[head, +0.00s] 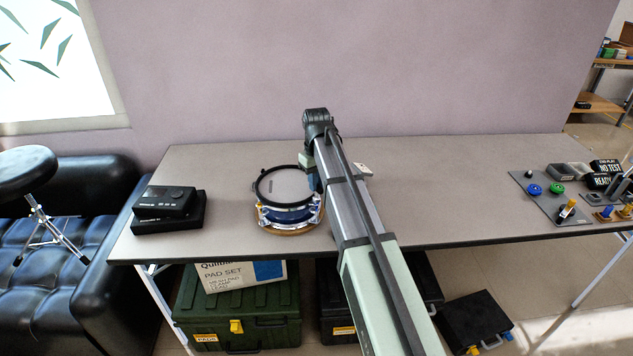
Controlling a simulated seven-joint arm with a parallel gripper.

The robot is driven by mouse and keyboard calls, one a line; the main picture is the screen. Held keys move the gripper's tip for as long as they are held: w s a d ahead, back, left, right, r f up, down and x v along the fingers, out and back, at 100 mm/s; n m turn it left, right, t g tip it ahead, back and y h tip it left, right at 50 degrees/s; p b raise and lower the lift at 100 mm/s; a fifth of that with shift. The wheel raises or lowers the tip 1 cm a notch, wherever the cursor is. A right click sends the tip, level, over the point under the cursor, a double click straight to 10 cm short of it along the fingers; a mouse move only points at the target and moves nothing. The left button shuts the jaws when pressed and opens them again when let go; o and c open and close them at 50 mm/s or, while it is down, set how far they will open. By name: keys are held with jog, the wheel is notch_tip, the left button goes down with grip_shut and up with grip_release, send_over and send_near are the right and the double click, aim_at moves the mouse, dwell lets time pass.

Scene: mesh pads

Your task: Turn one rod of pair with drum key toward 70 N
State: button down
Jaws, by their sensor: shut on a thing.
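The mesh pad drum (284,210) stands near the table's front edge, left of my arm. It has a grey mesh head, a black hoop, a blue shell and bright metal fittings, with a tan round base below. My gripper (313,182) is partly visible at the drum's right rim, beside my arm link, pointing down. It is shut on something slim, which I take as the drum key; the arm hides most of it. I cannot tell whether the key sits on a rod. The right side of the drum and its rods there are hidden.
A black device (165,202) sits on a dark pad at the table's left. A small white item (363,169) lies right of my arm. A grey panel (548,195) with blue and green knobs is at the right, near labelled black boxes (604,174). The table between is clear.

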dwell(0.3)
jog(key=m, duration=0.3)
jog(key=shift+m, duration=0.3)
jog(key=m, duration=0.3)
jog(key=shift+m, duration=0.4)
jog(key=shift+n, duration=1)
jog(key=shift+r, duration=1.5)
